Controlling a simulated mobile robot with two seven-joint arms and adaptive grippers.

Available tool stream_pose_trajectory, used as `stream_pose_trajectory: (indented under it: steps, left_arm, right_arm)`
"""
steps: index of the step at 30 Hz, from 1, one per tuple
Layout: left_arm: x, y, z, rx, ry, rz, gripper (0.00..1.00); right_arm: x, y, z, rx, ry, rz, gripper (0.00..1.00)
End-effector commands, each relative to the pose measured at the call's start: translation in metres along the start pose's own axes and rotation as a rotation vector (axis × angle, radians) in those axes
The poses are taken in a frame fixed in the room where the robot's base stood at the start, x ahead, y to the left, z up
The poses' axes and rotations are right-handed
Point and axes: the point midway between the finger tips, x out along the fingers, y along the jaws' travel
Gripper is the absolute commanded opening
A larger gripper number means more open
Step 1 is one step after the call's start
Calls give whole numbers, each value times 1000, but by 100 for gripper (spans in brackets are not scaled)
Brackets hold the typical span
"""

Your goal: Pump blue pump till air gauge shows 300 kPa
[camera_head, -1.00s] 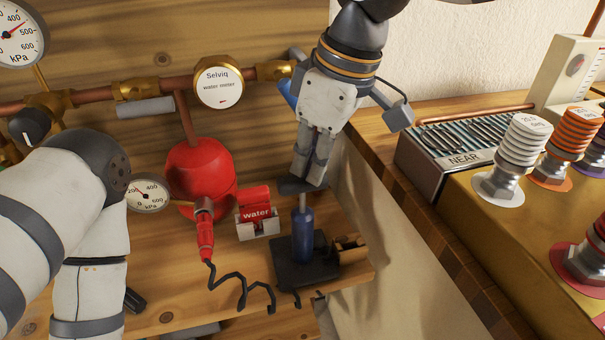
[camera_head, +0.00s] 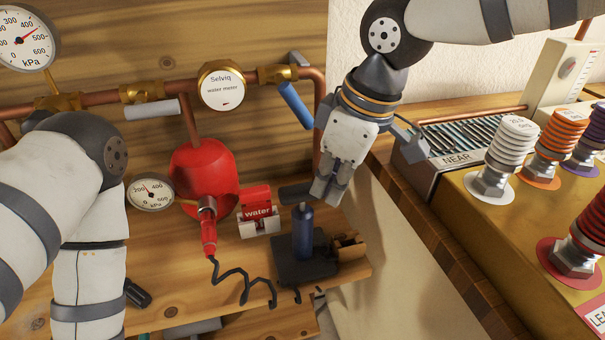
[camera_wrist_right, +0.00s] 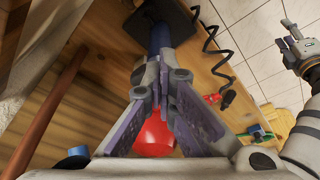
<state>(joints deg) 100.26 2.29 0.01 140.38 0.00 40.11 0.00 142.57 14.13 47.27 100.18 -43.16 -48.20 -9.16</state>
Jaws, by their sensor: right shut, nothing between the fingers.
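The blue pump (camera_head: 303,235) stands upright on its black base on the wooden shelf, its dark handle (camera_head: 295,193) just above the cylinder. It also shows beyond the fingers in the right wrist view (camera_wrist_right: 159,36). My right gripper (camera_head: 326,192) is shut and empty, its tips at the right end of the handle; whether they touch it is unclear. The small air gauge (camera_head: 150,193) has its needle between the 200 and 400 marks; the exact value is too small to read. My left gripper (camera_wrist_right: 293,48) is at the right wrist view's upper right; its opening is unclear.
A red tank (camera_head: 203,178), a red water switch (camera_head: 257,209) and a coiled black hose (camera_head: 235,275) are left of the pump. A blue-handled valve (camera_head: 294,104) is on the pipe above. A brass-coloured panel with ribbed insulators (camera_head: 512,145) stands at right.

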Motion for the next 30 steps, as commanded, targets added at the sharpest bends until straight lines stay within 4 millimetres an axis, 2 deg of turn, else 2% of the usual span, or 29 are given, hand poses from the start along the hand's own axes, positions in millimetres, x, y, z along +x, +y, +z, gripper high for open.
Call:
stream_pose_trajectory:
  steps: [2,5,12,18,24,30]
  left_arm:
    - [1,0,1,0,-3,0,44]
    - [1,0,0,0,-2,0,44]
    - [0,0,0,0,-1,0,44]
    - [0,0,0,0,-1,0,44]
    - [0,0,0,0,-2,0,44]
    - [0,0,0,0,-2,0,44]
  right_arm:
    - [0,0,0,0,0,-2,0]
    - [-10,1,-1,2,2,0,0]
    - [-67,1,-1,1,4,5,0]
    - [-105,0,0,0,3,3,0]
    - [-120,0,1,0,2,1,0]
    - [-121,-1,1,0,1,1,0]
